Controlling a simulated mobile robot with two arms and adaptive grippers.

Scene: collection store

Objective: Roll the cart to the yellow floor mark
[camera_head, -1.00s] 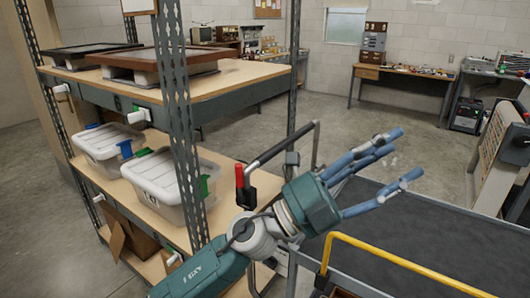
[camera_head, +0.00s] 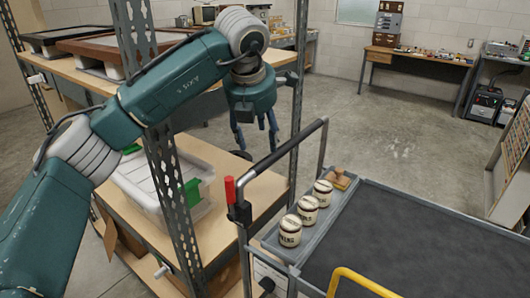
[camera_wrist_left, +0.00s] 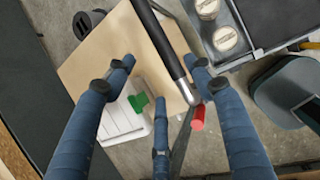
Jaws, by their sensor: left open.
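The cart (camera_head: 425,245) stands at the lower right, with a dark top and grey rim. Its black push handle (camera_head: 283,152) rises at the left end, with a red lever (camera_head: 230,189) on its near side. My left gripper (camera_head: 256,140) is open and points down above and beside the handle. In the left wrist view the spread blue fingers (camera_wrist_left: 160,78) surround the view of the black bar (camera_wrist_left: 160,38) and red lever (camera_wrist_left: 197,117); I cannot tell whether they touch. The yellow floor mark and my right gripper are not in view.
Labelled jars (camera_head: 307,210) and a wooden-handled item (camera_head: 340,179) sit in the cart's end tray. A yellow rail (camera_head: 360,282) is at the front. A metal shelf post (camera_head: 165,190) and lidded bin (camera_head: 165,180) stand left. Open concrete floor (camera_head: 400,135) lies beyond the cart.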

